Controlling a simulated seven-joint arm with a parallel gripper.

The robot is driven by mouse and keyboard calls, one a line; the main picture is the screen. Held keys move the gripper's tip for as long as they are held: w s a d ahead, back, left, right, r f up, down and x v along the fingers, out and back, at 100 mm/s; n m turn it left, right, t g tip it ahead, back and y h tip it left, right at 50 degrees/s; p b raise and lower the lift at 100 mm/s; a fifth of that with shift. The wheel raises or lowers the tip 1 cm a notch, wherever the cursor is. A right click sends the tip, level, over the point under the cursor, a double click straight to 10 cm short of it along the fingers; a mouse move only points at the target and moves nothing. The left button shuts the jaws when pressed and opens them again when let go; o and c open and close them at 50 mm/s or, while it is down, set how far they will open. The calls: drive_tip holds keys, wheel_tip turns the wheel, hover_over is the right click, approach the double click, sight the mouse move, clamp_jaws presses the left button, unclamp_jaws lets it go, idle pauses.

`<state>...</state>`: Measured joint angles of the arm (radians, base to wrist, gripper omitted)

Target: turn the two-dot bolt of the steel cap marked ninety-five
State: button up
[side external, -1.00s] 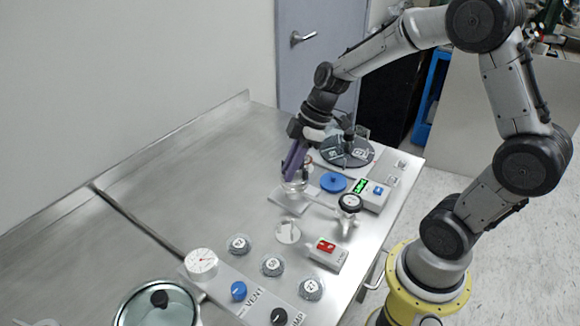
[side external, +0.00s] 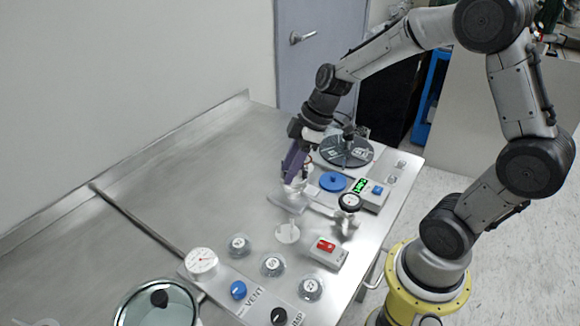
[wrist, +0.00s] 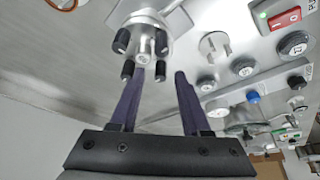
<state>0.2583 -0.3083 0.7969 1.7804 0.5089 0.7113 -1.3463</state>
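A steel cap (wrist: 147,38) with several black-tipped bolts around a bright central post fills the top middle of the wrist view. One bolt (wrist: 128,70) is close beside the left finger's tip; another bolt (wrist: 160,42) lies beyond the gap between the fingers. I cannot read a ninety-five or make out any dots. My gripper (wrist: 161,72) has two purple fingers spread apart with nothing visibly held between them. In the side view my gripper (side external: 292,182) points down at the cap area, hiding most of it.
Round numbered parts (side external: 272,265) and a red-switch box (side external: 328,252) lie nearer the camera.

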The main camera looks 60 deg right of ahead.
drive_tip(key=v, duration=1.4)
drive_tip(key=shift+f, duration=0.1)
drive_tip(key=w+a+f+n, duration=0.1)
drive_tip(key=f+n, duration=0.1)
drive_tip(key=f, duration=0.2)
drive_tip(key=w+a+f+n+g, duration=0.1)
drive_tip(key=f+n, duration=0.1)
drive_tip(key=f, duration=0.2)
drive_tip(key=w+a+f+n+g+y, duration=0.1)
drive_tip(key=w+f+n, duration=0.1)
drive_tip(key=f, duration=0.2)
drive_tip(key=shift+w+a+f, duration=0.1)
drive_tip(key=shift+a+f, duration=0.15)
drive_tip(key=shift+f, duration=0.1)
idle(0.4)
